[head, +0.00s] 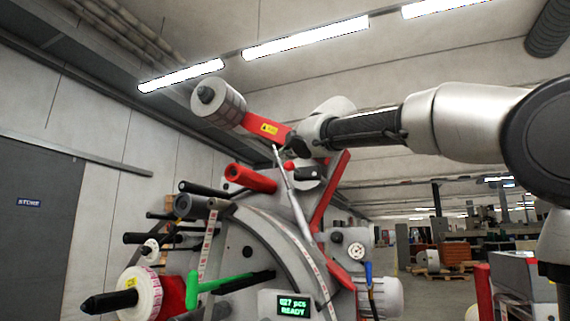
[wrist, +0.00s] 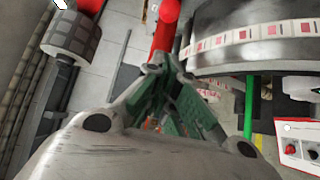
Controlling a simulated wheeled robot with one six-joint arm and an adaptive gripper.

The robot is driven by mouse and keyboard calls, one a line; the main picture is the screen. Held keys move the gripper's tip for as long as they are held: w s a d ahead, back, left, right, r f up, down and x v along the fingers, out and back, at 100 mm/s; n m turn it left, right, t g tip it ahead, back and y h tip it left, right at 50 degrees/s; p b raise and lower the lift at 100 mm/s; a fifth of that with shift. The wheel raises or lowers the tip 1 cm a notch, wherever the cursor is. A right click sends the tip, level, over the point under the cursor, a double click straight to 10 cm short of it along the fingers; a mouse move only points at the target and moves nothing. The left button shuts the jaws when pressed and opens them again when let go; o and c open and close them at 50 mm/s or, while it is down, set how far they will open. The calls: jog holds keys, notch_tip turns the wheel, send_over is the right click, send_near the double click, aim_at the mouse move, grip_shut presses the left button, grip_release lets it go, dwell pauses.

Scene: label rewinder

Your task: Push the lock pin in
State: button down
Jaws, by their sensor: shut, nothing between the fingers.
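The label rewinder (head: 262,235) stands in the middle of the head view, with a curved grey body and a red arm (head: 262,128) carrying a roller. My gripper (head: 290,146) reaches in from the right, near the red arm's lower end. In the wrist view my gripper (wrist: 160,68) has its fingertips together, with nothing between them. A red cylinder (head: 250,178) sticks out below the red arm. A red bar (wrist: 165,30) lies just beyond the fingertips in the wrist view. I cannot tell which part is the lock pin, and any contact with the fingertips is unclear.
A green lever (head: 222,282) and a label roll (head: 146,292) are at the lower left. A display (head: 293,306) reads "027 pcs READY". Several dark rods project left from the rewinder. The label web (wrist: 245,34) runs right of the fingertips in the wrist view.

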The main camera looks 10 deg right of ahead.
aim_at(293, 168)
jog(key=w+d, duration=0.1)
jog(key=w, duration=0.9)
jog(key=shift+w+d, duration=0.15)
jog(key=shift+w, duration=0.05)
